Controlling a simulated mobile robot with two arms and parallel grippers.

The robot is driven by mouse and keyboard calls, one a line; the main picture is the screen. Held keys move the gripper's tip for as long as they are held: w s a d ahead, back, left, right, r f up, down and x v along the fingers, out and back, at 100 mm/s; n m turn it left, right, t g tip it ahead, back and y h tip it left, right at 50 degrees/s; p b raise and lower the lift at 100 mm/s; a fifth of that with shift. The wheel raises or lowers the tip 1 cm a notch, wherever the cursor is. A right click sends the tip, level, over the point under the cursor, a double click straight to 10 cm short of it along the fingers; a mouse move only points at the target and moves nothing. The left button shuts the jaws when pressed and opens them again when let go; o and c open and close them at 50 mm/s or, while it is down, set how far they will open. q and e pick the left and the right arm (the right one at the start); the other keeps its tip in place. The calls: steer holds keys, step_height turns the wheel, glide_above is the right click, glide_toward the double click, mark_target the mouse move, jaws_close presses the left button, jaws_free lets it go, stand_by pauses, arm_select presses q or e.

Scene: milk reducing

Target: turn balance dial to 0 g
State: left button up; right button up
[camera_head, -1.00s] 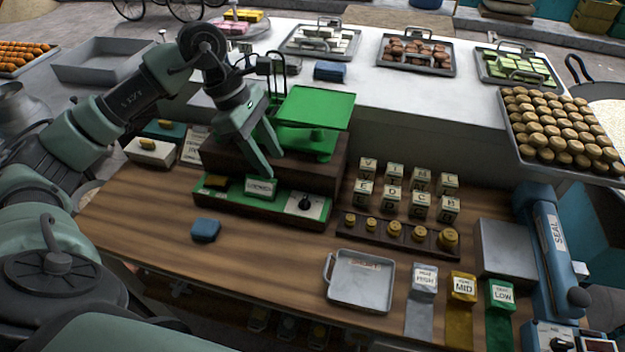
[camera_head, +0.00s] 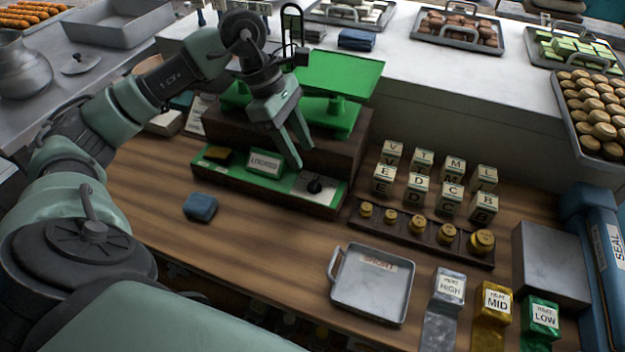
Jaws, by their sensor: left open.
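The green balance (camera_head: 272,190) stands at the back of the wooden counter, with green pans on a dark brown body. Its dial (camera_head: 315,186) is a small black knob on a white plate at the right of the front panel. The dial's markings are too small to read. My left gripper (camera_head: 304,158) is open and empty, pointing down in front of the brown body, a little above and left of the dial and apart from it. My right gripper is not in view.
A blue block (camera_head: 200,207) lies left of the balance front. Brass weights in a wooden rack (camera_head: 418,231) and lettered cubes (camera_head: 418,188) stand to the right. A metal tray (camera_head: 371,285) lies nearer. Bare counter lies between the blue block and tray.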

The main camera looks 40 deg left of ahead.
mark_target(314, 180)
arm_select(q)
steer(key=p+x, duration=0.2)
steer(key=x, duration=0.5)
steer(key=shift+d+f, duration=0.15)
jaws_close()
